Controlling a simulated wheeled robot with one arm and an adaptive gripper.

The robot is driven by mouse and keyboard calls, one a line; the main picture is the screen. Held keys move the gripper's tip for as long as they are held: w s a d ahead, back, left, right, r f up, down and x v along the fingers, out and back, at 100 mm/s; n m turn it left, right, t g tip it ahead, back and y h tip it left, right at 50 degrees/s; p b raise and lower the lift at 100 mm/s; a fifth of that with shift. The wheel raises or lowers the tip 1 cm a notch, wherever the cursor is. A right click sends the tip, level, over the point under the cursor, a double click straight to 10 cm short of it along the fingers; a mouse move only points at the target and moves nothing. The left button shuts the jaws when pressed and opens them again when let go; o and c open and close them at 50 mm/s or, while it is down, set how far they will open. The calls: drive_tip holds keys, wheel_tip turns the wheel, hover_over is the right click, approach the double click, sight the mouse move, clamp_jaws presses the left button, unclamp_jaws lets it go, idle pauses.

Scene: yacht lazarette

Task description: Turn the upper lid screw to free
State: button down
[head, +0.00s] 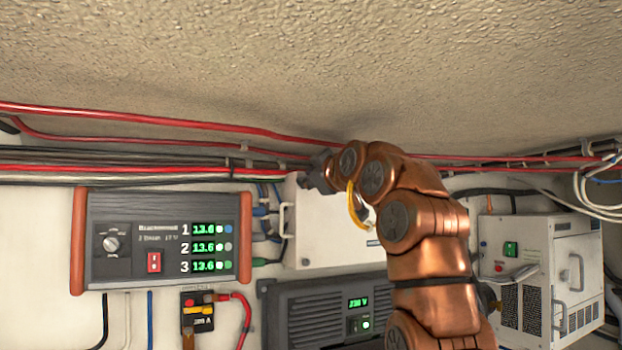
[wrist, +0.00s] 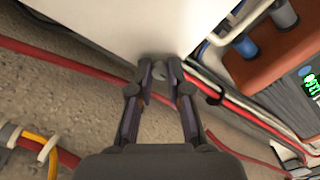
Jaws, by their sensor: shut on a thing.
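The white box (head: 312,248) hangs on the wall at the middle of the head view, partly behind my arm. In the wrist view its white face (wrist: 125,22) fills the top, upside down. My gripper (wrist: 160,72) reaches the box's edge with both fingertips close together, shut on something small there. I take this to be the upper lid screw, but it is mostly hidden between the tips. In the head view my gripper (head: 319,170) is a small dark shape at the box's upper part, and the screw cannot be seen.
Red and black cables (head: 150,160) run along the wall just above the box, close to my gripper. A display panel (head: 165,240) is at left, a dark 230 V unit (head: 310,315) below, and a white cabinet (head: 550,280) at right. The textured ceiling (head: 300,60) is low overhead.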

drive_tip(key=shift+n, duration=0.6)
drive_tip(key=c, duration=1.1)
unclamp_jaws()
drive_tip(key=v, duration=0.7)
drive_tip(key=shift+s, duration=0.2)
